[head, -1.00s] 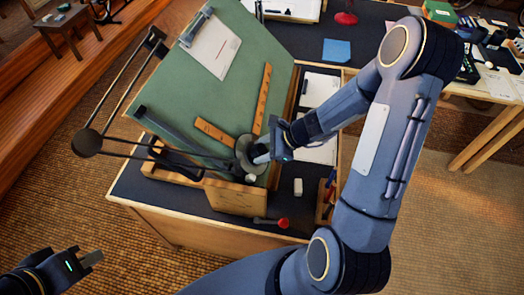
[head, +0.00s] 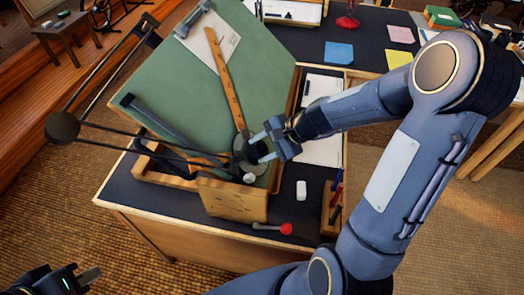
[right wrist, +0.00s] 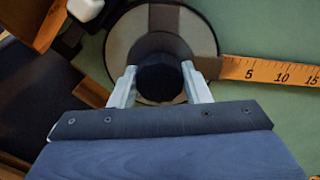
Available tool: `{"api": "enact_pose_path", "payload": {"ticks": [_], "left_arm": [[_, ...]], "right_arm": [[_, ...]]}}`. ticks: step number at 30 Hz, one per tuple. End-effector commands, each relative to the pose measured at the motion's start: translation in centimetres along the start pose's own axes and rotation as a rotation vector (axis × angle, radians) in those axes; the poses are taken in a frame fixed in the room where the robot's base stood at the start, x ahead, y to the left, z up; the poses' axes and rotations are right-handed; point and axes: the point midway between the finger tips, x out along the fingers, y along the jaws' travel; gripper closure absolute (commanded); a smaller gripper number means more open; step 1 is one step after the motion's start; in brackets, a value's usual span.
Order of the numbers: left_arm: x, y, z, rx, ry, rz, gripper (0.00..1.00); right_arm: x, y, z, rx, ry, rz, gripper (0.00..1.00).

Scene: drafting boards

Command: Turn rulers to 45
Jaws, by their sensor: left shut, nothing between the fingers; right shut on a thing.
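The drafting board (head: 185,85) is a tilted green surface. A long wooden ruler (head: 228,85) runs from the round grey head (head: 245,165) up and slightly left across the board; a second, shorter ruler (head: 205,160) reaches left from the head, partly behind dark bars. In the right wrist view, the long ruler (right wrist: 275,72) with its numbers leaves the round head (right wrist: 125,40) to the right. My right gripper (head: 262,146) is shut on the dark knob (right wrist: 160,77) at the head's centre. My left gripper (head: 92,275) is shut and empty, low at the left, away from the board.
A black arm linkage with a round weight (head: 62,127) stands over the board's left side. A wooden block (head: 232,198), white eraser (head: 301,190), red-ended tool (head: 285,228) and pen box (head: 332,205) lie along the front.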

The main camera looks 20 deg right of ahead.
Motion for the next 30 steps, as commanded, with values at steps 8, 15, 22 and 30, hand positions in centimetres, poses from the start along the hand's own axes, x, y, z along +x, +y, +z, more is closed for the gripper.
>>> {"api": "enact_pose_path", "payload": {"ticks": [8, 15, 22, 30], "left_arm": [[0.3, -0.14, 0.15, 0.0, 0.0, 0.0, 1.0], [0.28, -0.13, 0.14, 0.0, 0.0, 0.0, 1.0], [0.28, -0.13, 0.14, 0.0, 0.0, 0.0, 1.0], [0.28, -0.13, 0.14, 0.0, 0.0, 0.0, 1.0]], "right_arm": [[-0.03, 0.0, 0.03, -0.032, 0.0, 0.001, 0.98], [-0.04, -0.01, 0.04, -0.032, 0.0, 0.001, 0.98], [-0.03, -0.01, 0.03, -0.031, 0.0, 0.001, 0.35], [-0.12, -0.02, 0.02, -0.03, 0.001, 0.0, 0.35]]}}
